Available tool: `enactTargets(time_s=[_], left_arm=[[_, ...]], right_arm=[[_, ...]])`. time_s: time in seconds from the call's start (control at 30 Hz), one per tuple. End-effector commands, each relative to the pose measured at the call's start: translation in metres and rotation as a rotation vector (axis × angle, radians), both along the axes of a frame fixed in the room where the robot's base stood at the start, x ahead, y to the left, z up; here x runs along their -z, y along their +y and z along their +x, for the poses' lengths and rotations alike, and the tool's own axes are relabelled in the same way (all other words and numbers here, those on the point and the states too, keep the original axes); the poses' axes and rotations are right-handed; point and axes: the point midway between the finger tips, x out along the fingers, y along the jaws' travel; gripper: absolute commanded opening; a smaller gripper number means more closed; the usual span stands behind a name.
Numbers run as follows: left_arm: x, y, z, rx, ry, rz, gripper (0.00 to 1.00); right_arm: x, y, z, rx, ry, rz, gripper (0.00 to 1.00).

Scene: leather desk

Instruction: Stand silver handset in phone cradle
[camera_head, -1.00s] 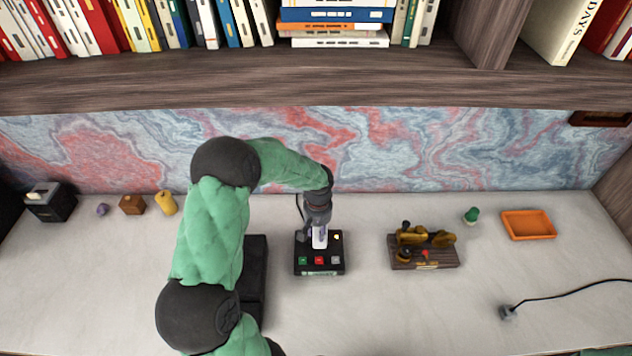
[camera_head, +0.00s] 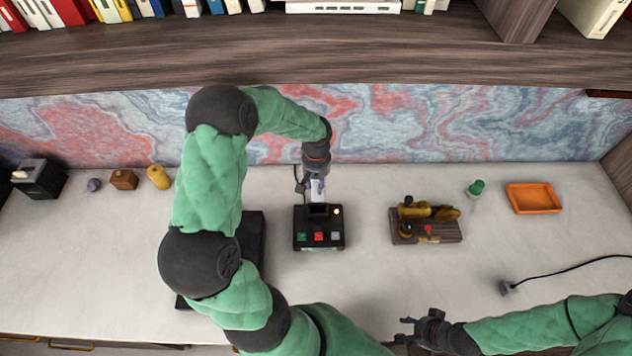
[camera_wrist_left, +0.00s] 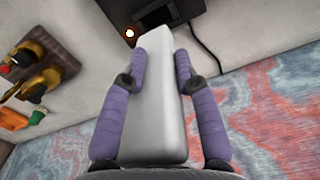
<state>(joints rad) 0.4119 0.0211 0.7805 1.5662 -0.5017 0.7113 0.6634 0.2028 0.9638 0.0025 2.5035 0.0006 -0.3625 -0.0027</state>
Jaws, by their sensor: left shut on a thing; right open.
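The silver handset (camera_wrist_left: 161,100) is between the purple fingers of my left gripper (camera_wrist_left: 158,80), which is shut on it. In the head view the handset (camera_head: 317,190) shows as a pale piece below my left gripper (camera_head: 314,183), just behind the black phone cradle (camera_head: 320,240). The cradle has a dark slot, a lit yellow lamp and coloured buttons. In the left wrist view the cradle (camera_wrist_left: 185,8) lies beyond the handset's far end. I cannot tell whether they touch. My right gripper (camera_head: 418,328) is open and empty at the desk's front edge.
A wooden stand with brass parts (camera_head: 426,225) is right of the cradle. An orange tray (camera_head: 533,198), green item (camera_head: 476,188) and cable plug (camera_head: 507,287) lie further right. A black box (camera_head: 250,250) is partly hidden behind my left arm. Small items line the back left.

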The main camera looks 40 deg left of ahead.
Motion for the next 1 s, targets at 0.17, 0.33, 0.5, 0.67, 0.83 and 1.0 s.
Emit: enactTargets(time_s=[0.17, 0.33, 0.5, 0.67, 0.83, 1.0], left_arm=[[0.002, 0.001, 0.001, -0.001, -0.002, 0.001, 0.0], [0.012, 0.0, 0.0, -0.001, -0.001, 0.001, 0.0], [0.025, 0.0, 0.001, -0.001, -0.001, 0.0, 0.0], [0.039, 0.001, 0.001, -0.001, -0.002, 0.001, 0.0], [0.052, 0.001, 0.001, 0.0, -0.002, 0.001, 0.0], [0.057, 0.0, 0.001, 0.0, -0.002, 0.001, 0.0]], right_arm=[[0.002, 0.0, 0.0, 0.0, 0.0, 0.0, 0.44], [0.008, 0.0, 0.0, 0.0, 0.0, 0.0, 0.44], [0.017, 0.0, 0.0, 0.0, 0.0, 0.0, 0.44], [0.025, 0.0, 0.0, 0.0, 0.0, 0.0, 0.44], [0.033, 0.0, 0.0, 0.0, 0.0, 0.0, 0.44], [0.036, 0.0, 0.0, 0.0, 0.0, 0.0, 0.44]])
